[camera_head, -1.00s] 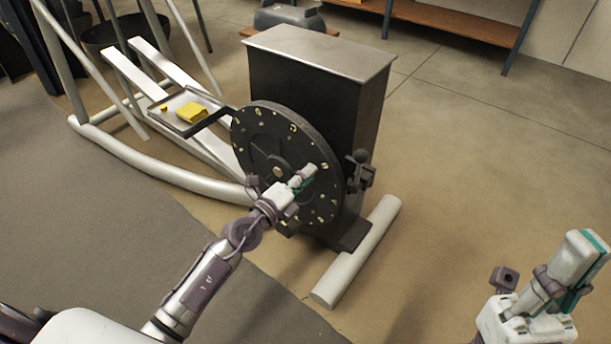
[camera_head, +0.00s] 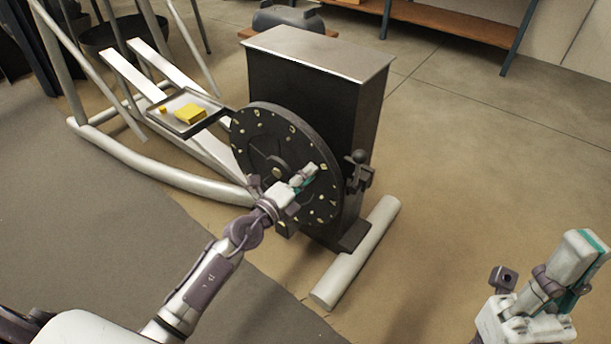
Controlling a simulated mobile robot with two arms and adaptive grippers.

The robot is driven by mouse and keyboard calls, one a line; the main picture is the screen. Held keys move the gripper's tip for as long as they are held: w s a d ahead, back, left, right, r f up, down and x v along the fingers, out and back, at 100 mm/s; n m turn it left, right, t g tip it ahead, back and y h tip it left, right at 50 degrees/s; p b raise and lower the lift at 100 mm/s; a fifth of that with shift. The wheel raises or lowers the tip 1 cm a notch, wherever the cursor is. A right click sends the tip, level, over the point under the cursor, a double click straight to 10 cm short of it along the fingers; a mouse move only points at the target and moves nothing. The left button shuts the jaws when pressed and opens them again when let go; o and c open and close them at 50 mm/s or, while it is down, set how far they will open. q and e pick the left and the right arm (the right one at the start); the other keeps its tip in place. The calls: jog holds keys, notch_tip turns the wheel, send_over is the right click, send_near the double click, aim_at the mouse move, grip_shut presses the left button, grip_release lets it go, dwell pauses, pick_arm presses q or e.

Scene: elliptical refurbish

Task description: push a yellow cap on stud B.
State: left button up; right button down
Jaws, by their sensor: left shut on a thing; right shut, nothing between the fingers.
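My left gripper (camera_head: 309,174) is at the right part of the dark round disc (camera_head: 262,136), with its fingertips at or just in front of the disc face. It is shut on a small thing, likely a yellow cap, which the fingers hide. Several small pale studs or marks dot the disc near its rim; I cannot tell which is stud B. A tray (camera_head: 221,113) at the disc's left holds a yellow block (camera_head: 190,113) and a small yellow piece (camera_head: 163,109). My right gripper (camera_head: 583,262) is shut and empty at the lower right, far from the disc.
The disc is mounted on a dark housing (camera_head: 315,80) with a grey top. A black knob (camera_head: 359,158) sticks out at its right. A white foot tube (camera_head: 355,252) lies on the floor in front. White frame tubes (camera_head: 150,170) stand at left. Floor at right is clear.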

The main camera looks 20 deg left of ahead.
pick_arm(q)
jog(key=shift+w, duration=0.2)
jog(key=shift+c, duration=0.4)
jog(key=o, duration=0.8)
jog(key=v, duration=1.2)
